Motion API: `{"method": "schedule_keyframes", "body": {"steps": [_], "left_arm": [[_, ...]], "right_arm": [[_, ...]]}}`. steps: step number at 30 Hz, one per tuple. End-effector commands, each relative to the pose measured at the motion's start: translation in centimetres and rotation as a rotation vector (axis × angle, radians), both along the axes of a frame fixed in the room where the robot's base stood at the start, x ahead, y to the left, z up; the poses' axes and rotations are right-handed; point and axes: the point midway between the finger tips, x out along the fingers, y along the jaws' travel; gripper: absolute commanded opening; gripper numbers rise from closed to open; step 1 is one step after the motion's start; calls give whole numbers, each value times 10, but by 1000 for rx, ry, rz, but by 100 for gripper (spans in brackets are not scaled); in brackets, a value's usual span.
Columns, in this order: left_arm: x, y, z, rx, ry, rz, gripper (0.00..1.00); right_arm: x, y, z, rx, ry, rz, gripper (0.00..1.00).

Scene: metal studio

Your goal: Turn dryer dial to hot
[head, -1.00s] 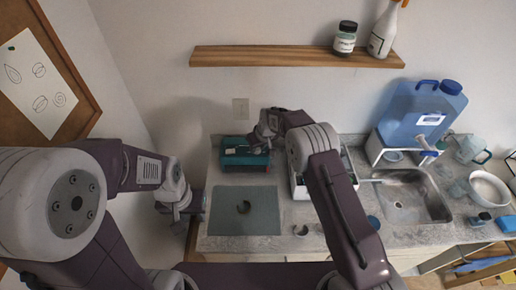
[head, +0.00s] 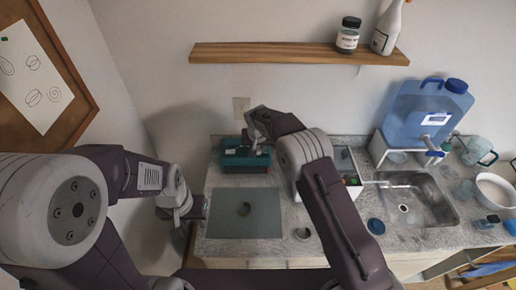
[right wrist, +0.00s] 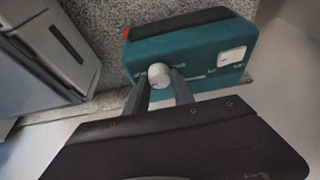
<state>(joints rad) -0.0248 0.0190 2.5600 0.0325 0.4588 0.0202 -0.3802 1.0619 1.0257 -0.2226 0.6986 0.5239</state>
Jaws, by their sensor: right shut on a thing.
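The dryer is a teal box with a dark top (head: 232,158) at the back left of the counter. It also shows in the right wrist view (right wrist: 200,62), with a round white dial (right wrist: 160,73) on its front face. My right gripper (right wrist: 160,80) is shut on the dial, one finger on each side. In the head view my right gripper (head: 258,146) is at the dryer's right part and hides some of it. The dial's setting marks are too small to read. My left gripper (head: 196,208) hangs left of the counter, away from the dryer; its jaws are unclear.
A metal sink (head: 418,200), a blue water jug (head: 425,108) and a white bowl (head: 493,190) are to the right. A wooden shelf (head: 270,53) is above.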

Motion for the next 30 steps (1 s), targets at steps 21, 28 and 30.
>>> {"method": "schedule_keyframes", "body": {"steps": [21, 28, 30], "left_arm": [[0, 0, -1, 0, 0, 0, 33], [0, 0, -19, 0, 0, 0, 33], [0, 0, -23, 0, 0, 0, 33]], "right_arm": [[0, 0, 1, 0, 0, -1, 51], [-15, 1, 37, 3, -6, 0, 51], [-21, 1, 51, 3, -5, 0, 51]]}}
